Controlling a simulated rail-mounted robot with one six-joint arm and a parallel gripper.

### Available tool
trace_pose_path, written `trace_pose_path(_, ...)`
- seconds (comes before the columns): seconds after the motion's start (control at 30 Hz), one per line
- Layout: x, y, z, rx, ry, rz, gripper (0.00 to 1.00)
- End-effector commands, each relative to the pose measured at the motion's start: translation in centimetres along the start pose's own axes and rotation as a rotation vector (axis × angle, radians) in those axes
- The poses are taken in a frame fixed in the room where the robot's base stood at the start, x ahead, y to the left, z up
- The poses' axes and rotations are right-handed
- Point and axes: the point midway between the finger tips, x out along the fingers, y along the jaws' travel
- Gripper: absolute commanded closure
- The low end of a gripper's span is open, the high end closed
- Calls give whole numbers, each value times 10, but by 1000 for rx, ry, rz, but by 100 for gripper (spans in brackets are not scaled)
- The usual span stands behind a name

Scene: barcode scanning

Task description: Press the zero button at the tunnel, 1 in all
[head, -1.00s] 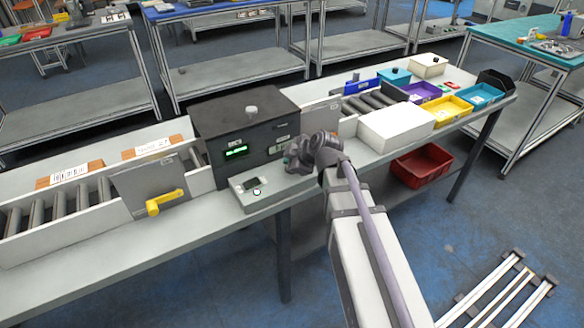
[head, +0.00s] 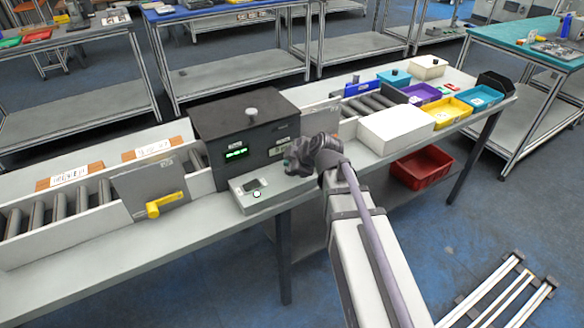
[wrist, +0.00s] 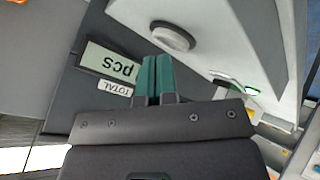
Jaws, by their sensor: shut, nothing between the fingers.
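The tunnel is a dark box (head: 240,125) over the conveyor, with a green lit display (head: 236,152) on its front. A light grey ledge (head: 272,196) juts out below it. In the wrist view a pale round button (wrist: 173,37) sits on a light grey surface just beyond my fingertips; its marking cannot be read. Beside it are a display reading "pcs" (wrist: 110,62) and a "TOTAL" label (wrist: 115,88). My gripper (wrist: 155,62) is shut and empty, its teal fingers together, close to the button. Contact cannot be told. In the head view my wrist hides the button.
A yellow handle (head: 166,204) sticks out from a grey plate further left. A white box (head: 396,130) and several coloured bins stand to the right.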

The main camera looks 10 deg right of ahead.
Motion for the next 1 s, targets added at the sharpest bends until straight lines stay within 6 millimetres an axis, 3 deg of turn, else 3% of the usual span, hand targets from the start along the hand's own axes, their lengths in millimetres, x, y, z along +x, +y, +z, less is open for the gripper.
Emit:
trace_pose_path(0.5, -9, 6, -6, 0, 0, 0, 100)
trace_pose_path(1.0, -43, 31, -31, 0, 0, 0, 100)
